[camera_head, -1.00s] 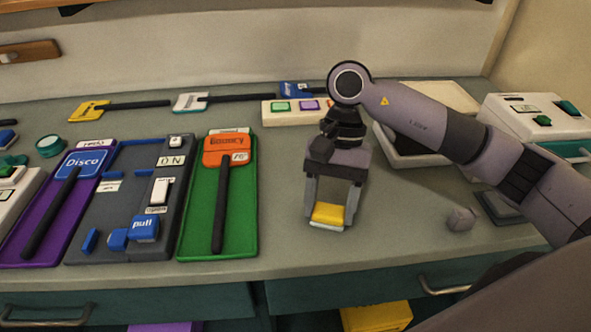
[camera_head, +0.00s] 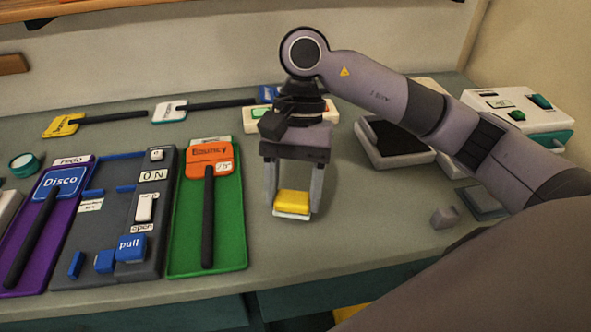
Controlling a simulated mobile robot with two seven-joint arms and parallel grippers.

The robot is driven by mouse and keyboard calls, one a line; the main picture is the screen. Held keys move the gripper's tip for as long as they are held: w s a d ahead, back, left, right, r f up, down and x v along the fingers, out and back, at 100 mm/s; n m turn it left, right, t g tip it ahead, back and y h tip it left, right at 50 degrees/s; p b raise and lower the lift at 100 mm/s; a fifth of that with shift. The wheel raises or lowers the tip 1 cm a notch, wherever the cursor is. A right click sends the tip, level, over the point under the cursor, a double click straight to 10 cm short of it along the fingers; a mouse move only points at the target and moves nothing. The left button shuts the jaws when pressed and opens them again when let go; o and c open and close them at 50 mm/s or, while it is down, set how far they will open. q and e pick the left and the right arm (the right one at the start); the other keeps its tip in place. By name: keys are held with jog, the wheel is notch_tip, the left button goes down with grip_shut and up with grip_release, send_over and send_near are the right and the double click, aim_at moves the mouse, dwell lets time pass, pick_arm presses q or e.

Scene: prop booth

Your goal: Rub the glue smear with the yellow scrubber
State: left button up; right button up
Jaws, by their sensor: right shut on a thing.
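The yellow scrubber (camera_head: 293,202) has a yellow top and a pale underside. It is between the fingers of my right gripper (camera_head: 292,205), which is shut on it and points down over the grey-green counter, right of the green tray. I cannot tell whether its underside touches the counter. I cannot make out the glue smear; the scrubber, gripper or arm may cover it. My left gripper is out of view.
A green tray (camera_head: 235,240) with an orange-headed paddle, a dark grey switch panel (camera_head: 108,250) and a purple tray (camera_head: 70,178) stand on the left. A white tray (camera_head: 368,150) with a dark inside is behind my right arm. A small grey block (camera_head: 444,217) lies on the right.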

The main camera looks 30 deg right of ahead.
jog(key=shift+r+p, duration=0.45)
jog(key=shift+r, duration=0.8)
